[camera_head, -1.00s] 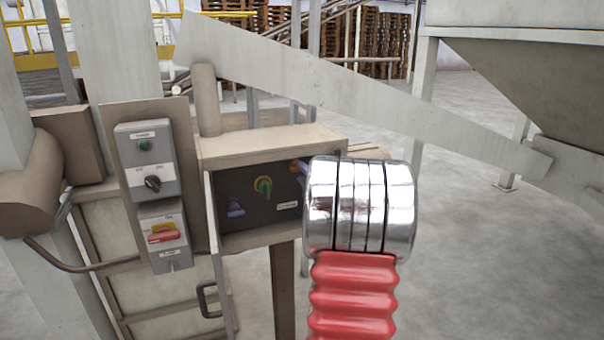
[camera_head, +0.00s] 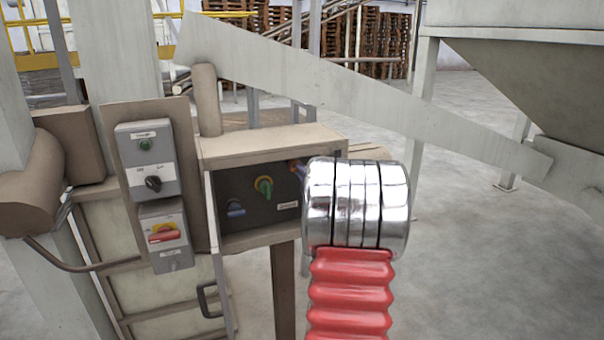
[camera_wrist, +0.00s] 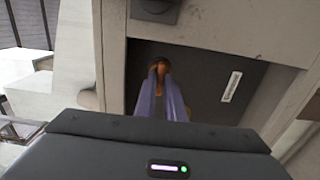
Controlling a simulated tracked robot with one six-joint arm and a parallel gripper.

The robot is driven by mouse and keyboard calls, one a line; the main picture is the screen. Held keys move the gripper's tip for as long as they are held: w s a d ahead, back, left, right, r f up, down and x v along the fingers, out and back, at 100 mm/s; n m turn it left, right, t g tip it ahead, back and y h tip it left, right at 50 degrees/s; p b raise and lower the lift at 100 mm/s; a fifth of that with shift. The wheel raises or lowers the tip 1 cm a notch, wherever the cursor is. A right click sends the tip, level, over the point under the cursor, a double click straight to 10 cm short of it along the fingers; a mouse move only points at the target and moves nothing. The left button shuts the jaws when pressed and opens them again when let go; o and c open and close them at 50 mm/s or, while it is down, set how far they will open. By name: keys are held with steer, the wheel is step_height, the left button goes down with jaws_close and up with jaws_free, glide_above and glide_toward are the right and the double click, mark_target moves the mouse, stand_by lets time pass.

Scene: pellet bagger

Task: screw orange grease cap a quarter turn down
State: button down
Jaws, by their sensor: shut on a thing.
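The orange grease cap (camera_wrist: 162,64) shows between the tips of my purple fingers in the wrist view, against the dark panel of an open box. My gripper (camera_wrist: 161,72) is shut on it, one finger on each side. The fingers hide the cap's sides and lower part, and I see no mark that tells its turn. In the head view my fingertips (camera_head: 298,168) reach into the box's right side, and my silver wrist hides most of the gripper.
The beige box (camera_head: 270,142) surrounds the dark panel, which holds a green and orange knob (camera_head: 264,187), a blue knob (camera_head: 235,209) and a white label (camera_head: 288,205). Grey switch boxes (camera_head: 147,160) stand left. A sloping beam (camera_head: 370,95) passes behind. Open floor lies right.

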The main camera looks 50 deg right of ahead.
steer(key=shift+f+m, duration=0.15)
steer(key=shift+m, duration=0.35)
steer(key=m, duration=1.6)
steer(key=shift+f+m, duration=0.25)
steer(key=shift+m, duration=0.15)
stand_by(0.4)
steer(key=c, duration=2.2)
jaws_free()
steer(key=o, duration=0.4)
steer(key=shift+r, duration=0.2)
steer(key=shift+c, duration=0.2)
steer(key=shift+s+r, duration=0.1)
